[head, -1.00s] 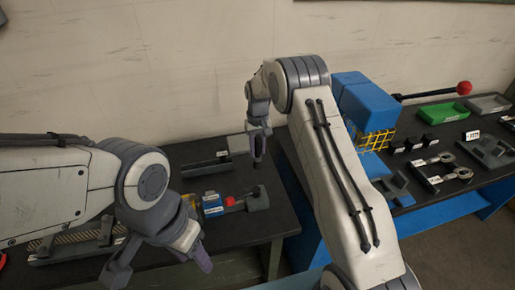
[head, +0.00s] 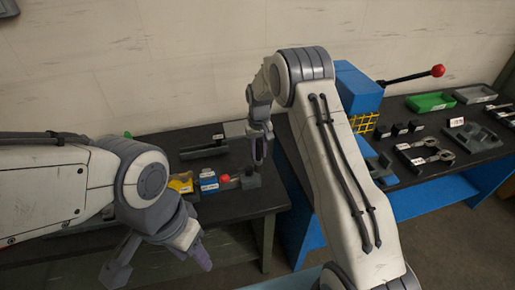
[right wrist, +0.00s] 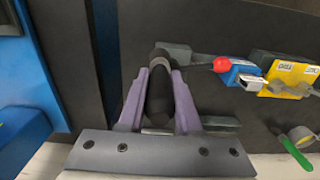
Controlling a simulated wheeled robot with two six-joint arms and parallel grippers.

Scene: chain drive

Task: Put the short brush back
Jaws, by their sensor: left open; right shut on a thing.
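My right gripper (head: 259,158) is over the right part of the dark bench, close to a grey block holder (head: 249,179). In the right wrist view its purple fingers (right wrist: 159,108) are shut on a dark rounded rod, which looks like the short brush (right wrist: 158,98). Its far end overlaps the grey holder (right wrist: 181,54) in that view; I cannot tell whether they touch. The brush is hardly visible in the head view. My left gripper (head: 160,262) is open and empty, in front of the bench's front edge.
A red-ball lever (right wrist: 222,64) with a blue block (right wrist: 241,70) and a yellow block (right wrist: 290,76) lie beside the holder. A second bench at right holds a blue machine (head: 358,92), a green tray (head: 431,101) and grey tools. A gap separates the benches.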

